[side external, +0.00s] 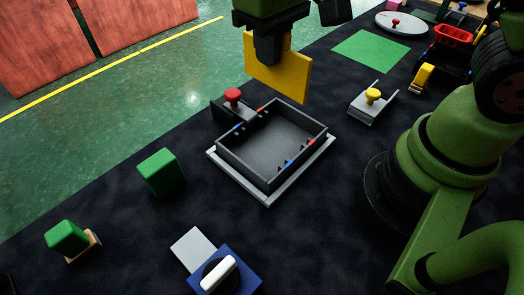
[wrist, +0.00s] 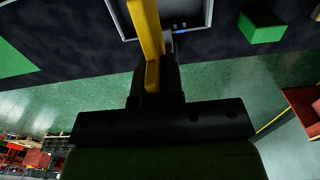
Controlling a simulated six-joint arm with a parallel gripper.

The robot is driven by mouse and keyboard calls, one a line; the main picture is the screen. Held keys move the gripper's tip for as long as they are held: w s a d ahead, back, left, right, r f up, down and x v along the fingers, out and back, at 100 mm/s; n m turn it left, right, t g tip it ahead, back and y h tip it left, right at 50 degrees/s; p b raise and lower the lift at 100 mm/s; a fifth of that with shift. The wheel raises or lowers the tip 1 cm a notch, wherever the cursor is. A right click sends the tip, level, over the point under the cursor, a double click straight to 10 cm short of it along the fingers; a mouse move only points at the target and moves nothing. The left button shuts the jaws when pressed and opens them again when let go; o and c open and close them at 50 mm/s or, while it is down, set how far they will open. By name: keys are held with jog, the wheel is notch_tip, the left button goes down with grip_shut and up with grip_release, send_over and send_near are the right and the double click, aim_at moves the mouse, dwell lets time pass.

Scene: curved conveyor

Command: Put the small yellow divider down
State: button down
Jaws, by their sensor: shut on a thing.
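A flat yellow divider (side external: 285,75) is held upright in my gripper (side external: 268,50), in the air above and behind the dark grey tray (side external: 268,183) in the side external view. The gripper is shut on the divider's upper left part. In the wrist view the divider (wrist: 147,30) shows as a narrow yellow strip seen edge-on between the fingers (wrist: 152,85). The tray is an open square box on a light base, with small red and blue marks on its walls. Its inside looks empty in the side external view; the wrist view shows only part of it.
A red-knobbed dark piece (side external: 232,97) stands at the tray's far left side. A yellow-knobbed grey bracket (side external: 373,97) is to the right. Green blocks (side external: 161,172) sit left, a blue block with a white handle (side external: 220,274) in front. A green mat (side external: 371,51) lies behind.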

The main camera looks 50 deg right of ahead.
jog(key=a, duration=0.4)
send_over(259, 155)
notch_tip(259, 155, down, 15)
jog(key=shift+r, duration=0.1)
jog(key=shift+f, duration=0.2)
jog(key=c, duration=1.2)
grip_release()
jog(key=shift+c, duration=0.2)
jog(key=shift+r, duration=0.15)
